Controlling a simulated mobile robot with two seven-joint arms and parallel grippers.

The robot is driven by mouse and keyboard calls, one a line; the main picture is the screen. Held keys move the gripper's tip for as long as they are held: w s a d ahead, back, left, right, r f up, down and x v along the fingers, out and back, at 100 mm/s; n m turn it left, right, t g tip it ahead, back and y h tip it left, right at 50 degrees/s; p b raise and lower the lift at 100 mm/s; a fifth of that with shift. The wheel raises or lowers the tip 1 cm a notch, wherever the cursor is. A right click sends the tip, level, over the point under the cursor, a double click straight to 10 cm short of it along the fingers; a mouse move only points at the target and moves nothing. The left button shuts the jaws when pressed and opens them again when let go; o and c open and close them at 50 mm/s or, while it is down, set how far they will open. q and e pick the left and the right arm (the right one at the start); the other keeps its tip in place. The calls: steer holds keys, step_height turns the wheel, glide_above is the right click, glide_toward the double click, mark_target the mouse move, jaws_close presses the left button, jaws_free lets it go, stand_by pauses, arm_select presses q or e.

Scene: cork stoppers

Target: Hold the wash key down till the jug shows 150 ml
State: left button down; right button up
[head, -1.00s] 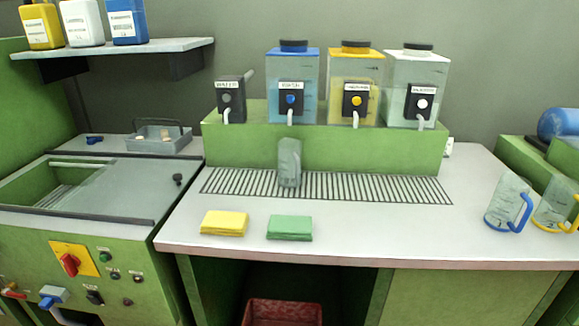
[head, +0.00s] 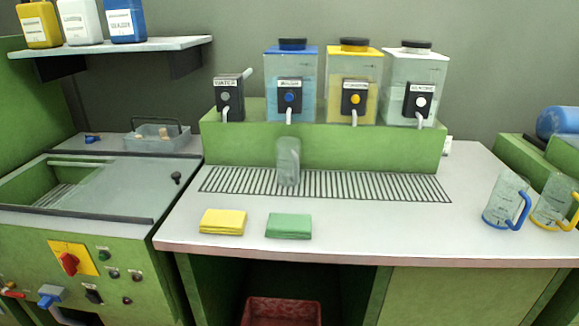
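A clear jug (head: 288,162) stands upright on the slotted drain grate (head: 340,186), below the spout of the blue-lidded dispenser (head: 290,62). That dispenser has a dark block with a blue key (head: 289,98); its label is too blurred to read for sure. Other dispensers have a yellow key (head: 355,99) and a white key (head: 421,101). A separate dark tap block (head: 229,97) stands at the left end. The jug's level and marks are too small to read. Neither of my grippers shows in the head view.
Yellow (head: 222,221) and green (head: 289,225) folded cloths lie at the counter's front. A blue-handled jug (head: 507,202) and a yellow-handled jug (head: 553,203) stand at the right. A basket (head: 157,136) sits at the back left. The counter's right middle is clear.

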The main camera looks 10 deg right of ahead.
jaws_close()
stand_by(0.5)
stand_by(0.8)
